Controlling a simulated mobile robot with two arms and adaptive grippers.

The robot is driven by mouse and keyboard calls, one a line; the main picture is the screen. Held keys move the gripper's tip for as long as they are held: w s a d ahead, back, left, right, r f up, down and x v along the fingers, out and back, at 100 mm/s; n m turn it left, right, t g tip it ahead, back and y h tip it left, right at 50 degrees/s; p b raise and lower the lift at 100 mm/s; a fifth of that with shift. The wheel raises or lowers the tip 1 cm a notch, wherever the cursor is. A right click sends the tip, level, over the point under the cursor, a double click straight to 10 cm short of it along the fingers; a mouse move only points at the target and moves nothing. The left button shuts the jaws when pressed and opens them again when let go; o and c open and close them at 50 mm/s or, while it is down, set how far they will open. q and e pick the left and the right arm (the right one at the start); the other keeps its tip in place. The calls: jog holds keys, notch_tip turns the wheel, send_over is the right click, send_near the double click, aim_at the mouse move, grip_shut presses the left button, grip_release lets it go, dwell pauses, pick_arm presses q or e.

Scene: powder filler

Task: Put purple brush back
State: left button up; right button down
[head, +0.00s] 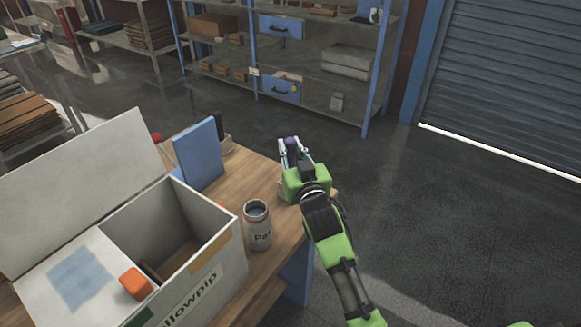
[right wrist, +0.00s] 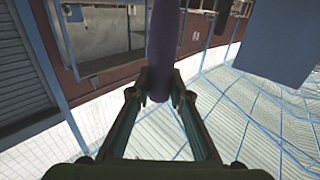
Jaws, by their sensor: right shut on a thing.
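My right gripper (head: 290,150) is shut on the purple brush (head: 291,142), above the right back edge of the wooden table. In the right wrist view the brush (right wrist: 163,45) runs as a long purple shaft between the two fingertips (right wrist: 160,90) and out past the top edge. In the head view only a small purple part shows; the rest is hidden by the gripper or too small to tell. A grey open-topped jar (head: 259,233) with a partly readable label stands on the table, below and left of the gripper, apart from it. My left gripper is out of view.
A large open white box (head: 205,280) fills the table's left, with an orange block (head: 136,283) on its edge. A blue upright panel (head: 198,155) and a dark bottle-like object (head: 223,130) stand behind it. Shelves (head: 350,100) line the back; the floor at right is clear.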

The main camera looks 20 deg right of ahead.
aim_at(292, 163)
jog(key=shift+f, duration=0.45)
notch_tip(292, 163, down, 2)
jog(key=shift+w+f, duration=0.1)
jog(key=shift+f, duration=0.55)
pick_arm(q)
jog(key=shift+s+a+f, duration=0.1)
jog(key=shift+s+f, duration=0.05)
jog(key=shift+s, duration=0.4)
pick_arm(e)
jog(key=shift+f, duration=0.2)
jog(key=c, duration=1.9)
grip_release()
pick_arm(q)
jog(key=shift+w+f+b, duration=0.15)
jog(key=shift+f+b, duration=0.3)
jog(key=shift+b, duration=0.1)
pick_arm(e)
jog(key=s, duration=1.2)
jog(key=shift+s+a+r, duration=0.1)
jog(key=shift+a, duration=0.2)
